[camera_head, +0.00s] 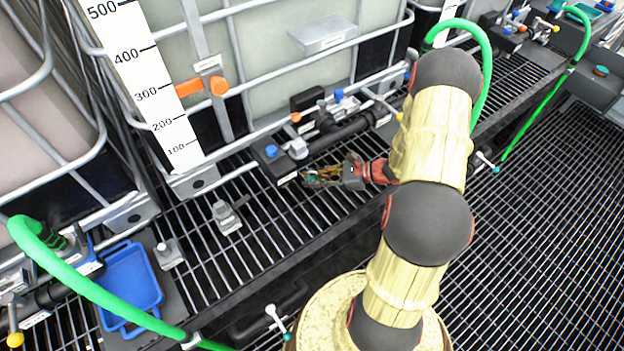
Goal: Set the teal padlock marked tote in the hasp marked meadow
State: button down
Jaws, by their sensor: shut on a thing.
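My gripper (328,178) is low over the grated shelf, in front of the tank's valve, and points left. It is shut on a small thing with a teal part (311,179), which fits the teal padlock. The fingers hide most of it, and no marking on it can be read. Small grey metal fittings stand on the shelf to the left, one (227,216) near the middle and one (169,252) beside the blue tray. I cannot tell which fitting is the hasp marked meadow, as the labels are too small to read.
A caged tank (285,85) with a level scale (150,90) stands behind the shelf (262,222). A black valve pipe (345,130) with blue and orange caps lies close behind my gripper. Green hoses (95,290) cross left and right. A blue tray (130,283) sits at left.

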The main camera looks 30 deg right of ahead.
aim_at(312, 172)
jog(key=shift+r+p, duration=0.3)
jog(key=shift+r, duration=0.3)
notch_tip(312, 172, up, 2)
jog(key=shift+r+p, duration=0.25)
jog(key=shift+p, duration=0.5)
jog(key=r+p+v, duration=0.1)
jog(key=p+v, duration=0.1)
jog(key=v, duration=0.6)
jog(key=a+r+p+v, duration=0.1)
jog(key=r+p+v, duration=0.1)
jog(key=v, duration=0.6)
jog(key=shift+p, duration=0.35)
jog(key=shift+s, duration=0.1)
